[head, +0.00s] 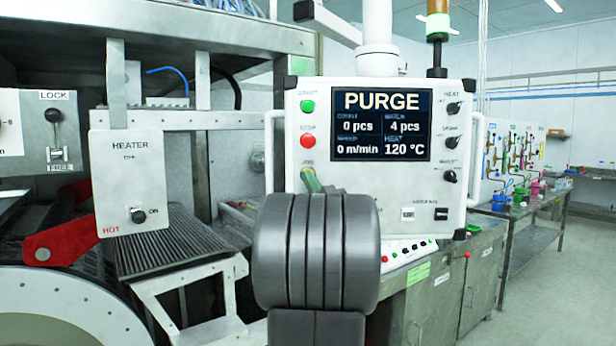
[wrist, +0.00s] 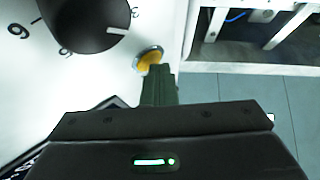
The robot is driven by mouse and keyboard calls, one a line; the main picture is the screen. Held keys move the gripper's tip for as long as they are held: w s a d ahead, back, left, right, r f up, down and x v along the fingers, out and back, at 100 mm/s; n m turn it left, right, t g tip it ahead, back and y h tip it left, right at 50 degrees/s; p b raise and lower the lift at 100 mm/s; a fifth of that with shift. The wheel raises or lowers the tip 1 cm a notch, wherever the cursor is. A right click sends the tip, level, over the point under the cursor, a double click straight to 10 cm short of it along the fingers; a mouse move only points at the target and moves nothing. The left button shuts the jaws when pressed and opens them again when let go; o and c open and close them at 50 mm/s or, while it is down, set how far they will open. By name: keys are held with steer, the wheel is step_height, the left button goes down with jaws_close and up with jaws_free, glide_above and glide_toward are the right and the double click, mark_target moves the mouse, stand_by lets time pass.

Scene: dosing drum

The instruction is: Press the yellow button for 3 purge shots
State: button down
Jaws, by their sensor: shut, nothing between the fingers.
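The white control panel (head: 386,200) has a dark screen (head: 381,124) that reads PURGE, 0 pcs, 4 pcs, 0 m/min and 120 °C. A green button (head: 307,106) and a red button (head: 307,140) sit in a column at its left. The yellow button (wrist: 149,58) shows in the wrist view with a metal ring, partly covered by my fingertips. My gripper (wrist: 160,72) is shut and empty, its tips right at the button's edge. Whether they touch it, I cannot tell. In the head view, my gripper (head: 311,182) and arm hide most of the yellow button's area.
Black knobs (head: 453,108) line the panel's right side, and a large black dial (wrist: 88,22) is close to my fingers in the wrist view. A heater box (head: 138,180) hangs at the left. A bench (head: 520,205) stands far right beside open floor.

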steer(key=shift+s+b, duration=0.6)
steer(key=shift+s, duration=0.2)
steer(key=s+b, duration=0.2)
steer(key=s, duration=0.3)
stand_by(0.6)
